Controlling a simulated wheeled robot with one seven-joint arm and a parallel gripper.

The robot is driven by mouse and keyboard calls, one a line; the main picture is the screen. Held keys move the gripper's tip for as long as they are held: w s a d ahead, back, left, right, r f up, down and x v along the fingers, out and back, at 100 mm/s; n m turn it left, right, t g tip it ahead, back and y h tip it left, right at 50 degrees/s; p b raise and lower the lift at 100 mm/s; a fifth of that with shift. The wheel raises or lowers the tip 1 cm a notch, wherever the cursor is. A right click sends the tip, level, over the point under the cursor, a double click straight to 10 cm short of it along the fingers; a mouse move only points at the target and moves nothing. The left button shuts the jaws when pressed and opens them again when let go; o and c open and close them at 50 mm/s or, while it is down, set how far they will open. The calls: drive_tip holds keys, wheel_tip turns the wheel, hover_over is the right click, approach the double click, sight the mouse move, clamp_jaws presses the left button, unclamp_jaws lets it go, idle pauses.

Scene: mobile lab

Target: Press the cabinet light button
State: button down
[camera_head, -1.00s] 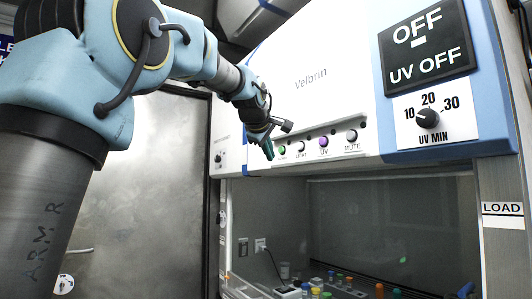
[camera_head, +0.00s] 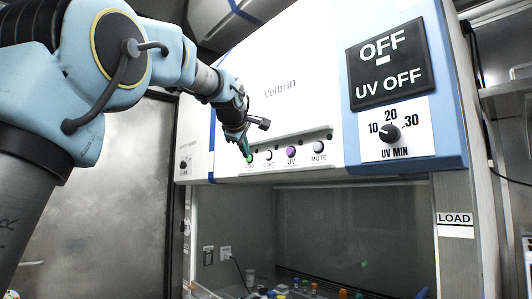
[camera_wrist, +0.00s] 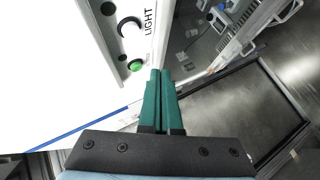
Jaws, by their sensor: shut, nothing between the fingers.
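The light button (camera_head: 268,155) is a pale round knob on the cabinet's (camera_head: 290,105) sloping front, between a green button (camera_head: 250,159) on its left and a purple UV button (camera_head: 291,152). In the wrist view the light button (camera_wrist: 128,27) is black-rimmed with "LIGHT" printed beside it, and the lit green button (camera_wrist: 136,66) is nearer my fingertips. My gripper (camera_head: 247,153), with green fingers, is shut and empty. Its tips are by the green button, left of the light button. In the wrist view my gripper (camera_wrist: 160,74) appears beside the panel; contact cannot be told.
A MUTE button (camera_head: 318,146) ends the row at right. Further right are a UV timer knob (camera_head: 389,133) and an "OFF" display (camera_head: 390,73). Below is the cabinet's open work space, with several small coloured-cap items at the bottom. A metal door stands at left.

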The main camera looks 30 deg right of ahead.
sight(265, 158)
drive_tip(key=shift+w+d+p, duration=0.25)
drive_tip(key=shift+d+p, duration=0.35)
drive_tip(key=shift+d, duration=0.7)
drive_tip(key=shift+w+d+p, duration=0.25)
drive_tip(key=shift+d+p, duration=0.3)
drive_tip(key=shift+d, duration=0.7)
drive_tip(key=shift+d+r, duration=0.1)
drive_tip(key=shift+d, duration=0.05)
drive_tip(key=shift+d, duration=0.25)
drive_tip(key=shift+w+d+p, duration=0.15)
drive_tip(key=shift+d+p, duration=0.4)
idle(0.7)
drive_tip(key=shift+a, duration=0.15)
drive_tip(key=shift+a+b, duration=0.75)
drive_tip(key=shift+a, duration=0.05)
drive_tip(key=shift+s+a, duration=0.1)
drive_tip(key=shift+s, duration=0.1)
